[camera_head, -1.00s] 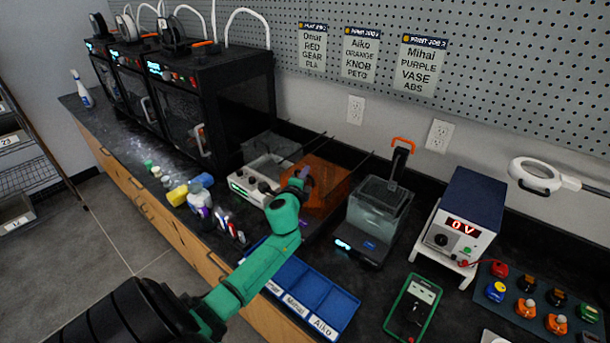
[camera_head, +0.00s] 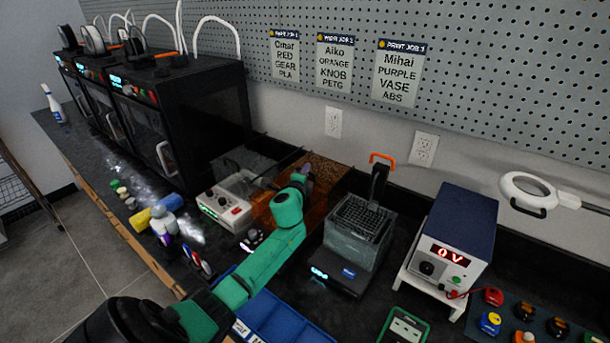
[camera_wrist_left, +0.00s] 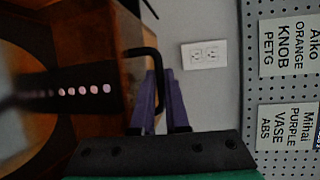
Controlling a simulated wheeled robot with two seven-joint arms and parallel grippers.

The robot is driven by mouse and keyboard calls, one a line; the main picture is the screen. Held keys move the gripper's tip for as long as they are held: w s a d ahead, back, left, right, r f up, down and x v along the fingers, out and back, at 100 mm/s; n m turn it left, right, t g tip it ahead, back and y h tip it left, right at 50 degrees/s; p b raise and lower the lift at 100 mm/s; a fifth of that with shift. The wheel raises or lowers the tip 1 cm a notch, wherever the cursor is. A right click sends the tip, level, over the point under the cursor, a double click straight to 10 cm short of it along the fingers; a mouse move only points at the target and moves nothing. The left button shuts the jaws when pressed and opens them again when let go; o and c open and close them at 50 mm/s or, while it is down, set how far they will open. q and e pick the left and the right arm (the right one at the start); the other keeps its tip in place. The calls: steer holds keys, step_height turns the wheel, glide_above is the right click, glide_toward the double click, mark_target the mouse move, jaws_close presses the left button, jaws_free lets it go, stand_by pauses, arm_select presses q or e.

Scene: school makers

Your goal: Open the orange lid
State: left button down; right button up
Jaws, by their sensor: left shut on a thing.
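The purple fingers of my left gripper (camera_wrist_left: 160,98) are shut on this handle. I cannot tell exactly how far the lid is raised. My right gripper is not in view.
A clear tank with a black basket (camera_head: 362,222) stands right of my arm. A blue sorting tray (camera_head: 285,322) lies below it. Bottles (camera_head: 165,222) and 3D printers (camera_head: 185,110) are on the left. A power supply (camera_head: 455,235) stands on the right. The pegboard wall is close behind.

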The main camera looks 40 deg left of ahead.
arm_select(q)
steer(key=shift+s+f, duration=0.2)
steer(key=shift+s, duration=0.05)
steer(key=shift+s+r, duration=0.25)
steer(key=shift+s, duration=0.15)
steer(key=c, duration=1.2)
jaws_free()
steer(key=shift+w+f, duration=0.1)
steer(key=shift+w, duration=0.15)
steer(key=shift+s, duration=0.15)
steer(key=v, duration=1.4)
steer(key=shift+d, duration=0.15)
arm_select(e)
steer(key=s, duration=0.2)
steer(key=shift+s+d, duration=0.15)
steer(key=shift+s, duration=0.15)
